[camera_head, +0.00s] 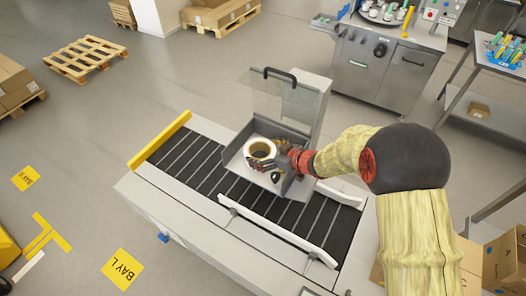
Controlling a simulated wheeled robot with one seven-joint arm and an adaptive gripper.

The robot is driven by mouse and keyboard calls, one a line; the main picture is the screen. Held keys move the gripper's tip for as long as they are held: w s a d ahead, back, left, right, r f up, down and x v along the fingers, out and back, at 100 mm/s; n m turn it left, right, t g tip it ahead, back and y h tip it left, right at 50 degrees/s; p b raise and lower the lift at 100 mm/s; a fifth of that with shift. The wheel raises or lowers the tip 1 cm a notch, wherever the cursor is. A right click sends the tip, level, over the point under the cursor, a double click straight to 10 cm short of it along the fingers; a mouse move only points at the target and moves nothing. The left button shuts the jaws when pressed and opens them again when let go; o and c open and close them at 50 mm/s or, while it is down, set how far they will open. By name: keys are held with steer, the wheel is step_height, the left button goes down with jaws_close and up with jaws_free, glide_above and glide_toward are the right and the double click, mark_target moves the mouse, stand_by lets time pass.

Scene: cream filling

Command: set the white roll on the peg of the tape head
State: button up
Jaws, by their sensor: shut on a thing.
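The white roll (250,143), a ring with a brown inner core, is over the open tape head (233,165) in the head view. My gripper (277,160) reaches in from the right and is shut on the right side of the roll. The fingertips are small and partly hidden against the roll. A small dark round part (275,177) shows on the tape head just below the roll. The peg is not visible, and I cannot tell whether the roll is around it or above it.
The tape head's clear lid (287,100) with a dark handle stands raised behind the roll. The roller conveyor (195,160) runs beneath, with white side rails (270,230) and a yellow end bar (160,140).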

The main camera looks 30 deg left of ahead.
steer(key=shift+r, duration=0.15)
steer(key=o, duration=1.2)
steer(key=shift+c, duration=0.2)
steer(key=v, duration=1.2)
